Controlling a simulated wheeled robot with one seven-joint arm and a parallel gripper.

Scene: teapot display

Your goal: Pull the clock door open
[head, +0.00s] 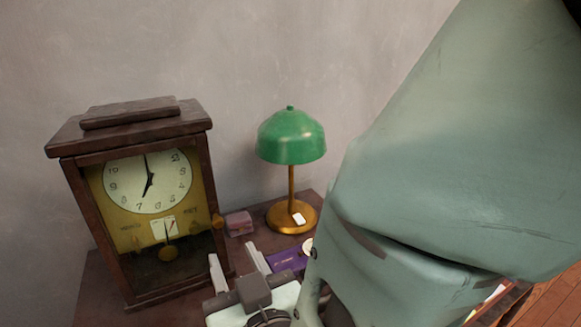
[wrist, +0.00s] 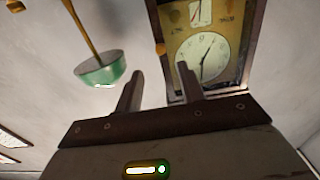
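The dark wooden clock (head: 137,195) stands on the desk at the left in the head view. Its glazed front door (head: 125,262) looks shut, with a small orange-brown knob (head: 217,222) on its right edge. The clock shows upside down in the wrist view (wrist: 207,45), with the knob (wrist: 160,48) left of the dial. My gripper (wrist: 160,72) is open and empty. Its two fingers point towards the clock, and the knob appears between and beyond the fingertips, apparently apart from them. In the head view my gripper (head: 231,252) is low, in front of the clock's right side.
A green-shaded brass lamp (head: 291,145) stands right of the clock. A small pink box (head: 239,223) sits between them. A purple item (head: 287,260) lies on the desk (head: 185,310) beside my gripper. My arm hides the right side of the head view.

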